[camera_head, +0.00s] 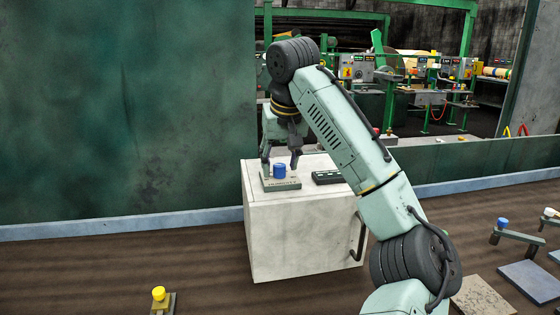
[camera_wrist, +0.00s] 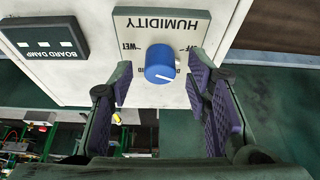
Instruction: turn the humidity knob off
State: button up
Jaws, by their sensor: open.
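The humidity knob (camera_head: 279,171) is a blue cylinder on a small labelled plate (camera_head: 281,185) on top of a pale box. In the wrist view the knob (camera_wrist: 160,64) has a white pointer line, and its plate (camera_wrist: 140,20) reads HUMIDITY upside down, with WET to the left of the knob and a partly hidden label to the right. My gripper (camera_head: 280,160) is open above the plate, pointing down. In the wrist view its fingers (camera_wrist: 160,85) stand on either side of the knob, with gaps visible. I cannot tell how far down they reach around it.
A dark BOARD DAMP panel (camera_wrist: 44,40) lies beside the plate; it also shows in the head view (camera_head: 328,177). The pale box (camera_head: 300,235) has a handle on its side. A yellow knob (camera_head: 158,293) stands at the front left. A green wall (camera_head: 120,110) rises behind.

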jog(key=shift+f, duration=0.25)
jog(key=shift+c, duration=0.5)
grip_shut()
